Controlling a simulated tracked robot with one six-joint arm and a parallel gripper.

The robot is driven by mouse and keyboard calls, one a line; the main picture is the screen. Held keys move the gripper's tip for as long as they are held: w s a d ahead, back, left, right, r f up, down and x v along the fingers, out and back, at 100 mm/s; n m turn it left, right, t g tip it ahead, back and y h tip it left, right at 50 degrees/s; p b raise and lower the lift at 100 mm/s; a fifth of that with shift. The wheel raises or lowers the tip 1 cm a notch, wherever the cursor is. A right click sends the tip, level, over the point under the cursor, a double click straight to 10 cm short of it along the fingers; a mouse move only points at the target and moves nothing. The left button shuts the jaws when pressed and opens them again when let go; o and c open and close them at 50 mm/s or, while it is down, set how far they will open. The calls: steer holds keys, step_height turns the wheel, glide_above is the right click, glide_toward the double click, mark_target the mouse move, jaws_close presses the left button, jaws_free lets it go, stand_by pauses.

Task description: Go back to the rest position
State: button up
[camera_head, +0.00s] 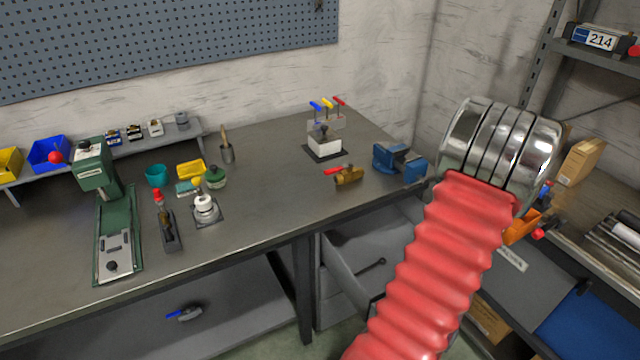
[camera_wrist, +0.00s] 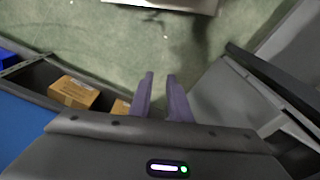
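My gripper (camera_wrist: 160,76) shows in the wrist view with its two purple-grey fingers apart and nothing between them. It points down over the green floor (camera_wrist: 130,45), clear of any object. In the head view my arm, with its red ribbed sleeve and shiny metal rings, rises at the right between the two benches. The gripper itself is hidden or out of sight there.
The workbench (camera_head: 265,185) carries a green press (camera_head: 97,175), a blue vise (camera_head: 400,162), a brass valve (camera_head: 347,174) and a lever unit (camera_head: 325,145). An open drawer (camera_head: 365,240) juts out below. Cardboard boxes (camera_wrist: 74,92) lie left of my fingers.

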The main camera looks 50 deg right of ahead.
steer(key=w+a+r+n, duration=0.4)
steer(key=w+a+r, duration=0.1)
steer(key=w+r, duration=0.5)
steer(key=w+a+r+n, duration=0.4)
steer(key=w+a+r, duration=0.2)
steer(key=w+r, duration=0.45)
steer(key=w+a+r+n+t, duration=0.2)
steer(key=w+a+r+n, duration=0.2)
steer(key=a+r, duration=0.5)
steer(key=w+a+r+n+t+y, duration=0.1)
steer(key=w+a+r+n+t, duration=0.2)
steer(key=a, duration=1.2)
step_height(320, 180, up, 6)
steer(key=w+n, duration=0.1)
steer(key=n, duration=0.2)
steer(key=shift+a+r+t, duration=0.15)
steer(key=shift+r+t, duration=0.1)
steer(key=shift+t, duration=0.05)
